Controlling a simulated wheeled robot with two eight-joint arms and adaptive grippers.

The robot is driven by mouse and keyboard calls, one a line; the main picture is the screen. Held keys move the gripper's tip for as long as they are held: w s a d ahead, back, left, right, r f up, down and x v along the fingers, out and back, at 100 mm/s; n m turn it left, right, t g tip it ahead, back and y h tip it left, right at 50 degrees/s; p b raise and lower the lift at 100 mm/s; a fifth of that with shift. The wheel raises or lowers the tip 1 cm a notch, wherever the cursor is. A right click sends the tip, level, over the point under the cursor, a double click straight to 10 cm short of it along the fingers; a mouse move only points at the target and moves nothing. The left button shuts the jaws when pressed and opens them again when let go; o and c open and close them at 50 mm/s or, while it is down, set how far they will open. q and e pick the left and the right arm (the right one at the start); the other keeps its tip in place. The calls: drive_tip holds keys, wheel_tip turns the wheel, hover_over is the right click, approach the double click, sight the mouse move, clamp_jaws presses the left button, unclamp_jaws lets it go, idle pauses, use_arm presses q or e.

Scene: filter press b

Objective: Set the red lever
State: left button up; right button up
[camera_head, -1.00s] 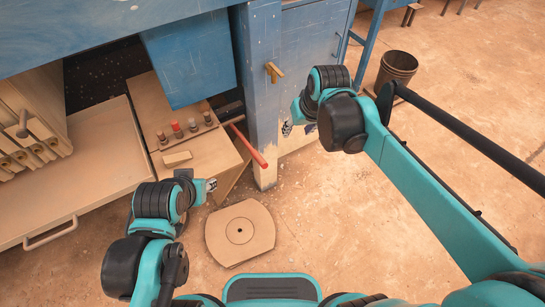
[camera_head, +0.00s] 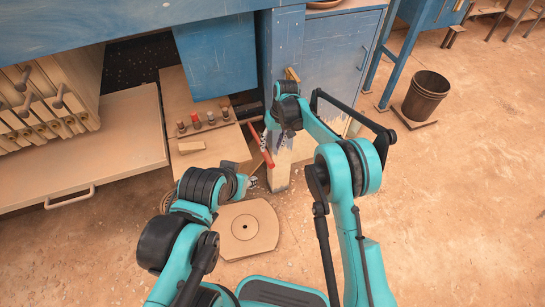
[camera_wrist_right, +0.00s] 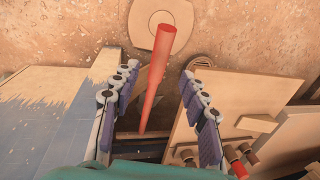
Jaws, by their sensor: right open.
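The red lever (camera_head: 267,158) is a long red bar sticking out beside the blue post, partly hidden in the head view by my right gripper. In the right wrist view the lever (camera_wrist_right: 161,75) runs between the two fingers, with clear space on both sides. My right gripper (camera_head: 273,143) is open around the lever and not closed on it; its open fingers also show in the right wrist view (camera_wrist_right: 160,97). My left gripper (camera_head: 250,183) is low, near the tan floor plate; its jaws are too small to tell.
The blue post (camera_head: 283,50) stands right beside the right gripper. Several small knobs (camera_head: 197,121), some red, sit on the tan panel to the left. A round-sided tan plate (camera_head: 246,230) lies on the floor. A dark bin (camera_head: 426,97) stands at the right, with open floor around it.

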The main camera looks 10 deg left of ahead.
sight(268, 156)
drive_tip(key=f, duration=0.2)
drive_tip(key=f+b, duration=0.1)
drive_tip(key=f, duration=0.2)
drive_tip(key=a+f+b, duration=0.1)
drive_tip(key=f, duration=0.1)
drive_tip(key=shift+s+a+f, duration=0.1)
drive_tip(key=shift+s+f, duration=0.05)
drive_tip(key=shift+s, duration=0.15)
clamp_jaws()
